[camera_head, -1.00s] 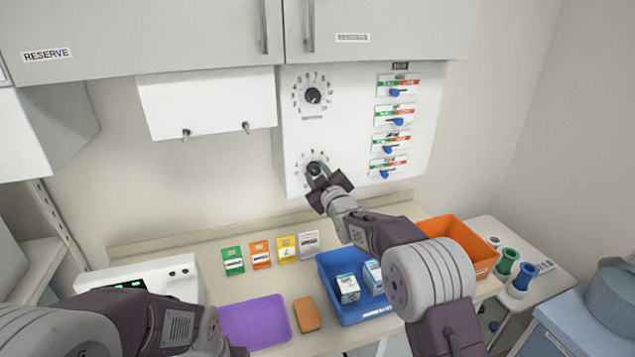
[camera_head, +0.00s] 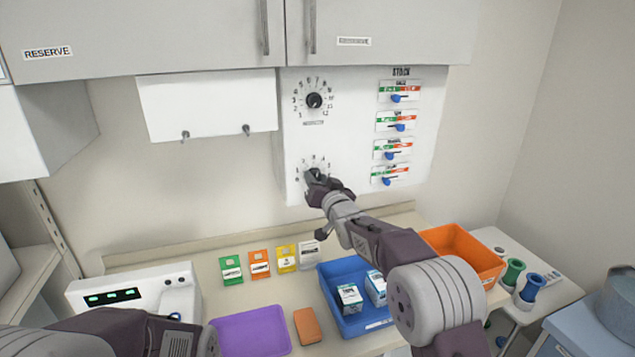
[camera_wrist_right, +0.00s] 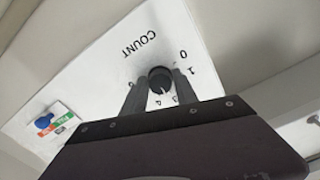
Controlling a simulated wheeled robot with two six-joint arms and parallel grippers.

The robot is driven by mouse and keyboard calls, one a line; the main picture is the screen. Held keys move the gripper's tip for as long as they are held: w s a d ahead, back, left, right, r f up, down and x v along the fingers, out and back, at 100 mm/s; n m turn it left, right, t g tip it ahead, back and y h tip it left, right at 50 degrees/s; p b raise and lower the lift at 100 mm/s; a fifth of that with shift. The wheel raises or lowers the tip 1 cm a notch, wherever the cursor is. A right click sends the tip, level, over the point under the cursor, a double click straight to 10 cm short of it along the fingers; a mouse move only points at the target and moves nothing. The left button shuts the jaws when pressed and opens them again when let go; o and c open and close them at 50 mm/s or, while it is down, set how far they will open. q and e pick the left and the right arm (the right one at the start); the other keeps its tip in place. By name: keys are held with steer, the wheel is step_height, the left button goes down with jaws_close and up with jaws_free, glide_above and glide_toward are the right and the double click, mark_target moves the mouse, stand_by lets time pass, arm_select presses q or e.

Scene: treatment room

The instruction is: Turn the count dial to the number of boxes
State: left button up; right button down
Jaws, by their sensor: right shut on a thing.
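The count dial is the lower black knob (camera_head: 315,174) on the white wall panel, with a ring of numerals around it. My right gripper (camera_head: 316,177) is shut on this knob and hides part of it. The right wrist view shows the knob (camera_wrist_right: 160,79) between the two fingers, beside the label COUNT (camera_wrist_right: 138,43) and the numerals 0 and 1. Other numerals are partly hidden, and I cannot read the dial's setting. Two white boxes (camera_head: 350,297) (camera_head: 376,287) stand in the blue bin (camera_head: 345,318). My left arm shows at the lower left, its gripper out of view.
An upper dial (camera_head: 314,100) and several blue-knobbed sliders (camera_head: 397,121) share the panel. Several coloured packets (camera_head: 259,264), a purple tray (camera_head: 250,331), an orange block (camera_head: 307,326) and an orange bin (camera_head: 462,252) are on the counter. Cabinets hang above.

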steer(key=m, duration=0.5)
steer(key=shift+r+m, duration=0.4)
stand_by(0.4)
steer(key=c, duration=0.9)
jaws_free()
steer(key=shift+d, duration=0.1)
steer(key=shift+c, duration=0.2)
steer(key=shift+f, duration=0.15)
steer(key=shift+s+f, duration=0.1)
steer(key=b+v, duration=0.3)
steer(key=v, duration=0.6)
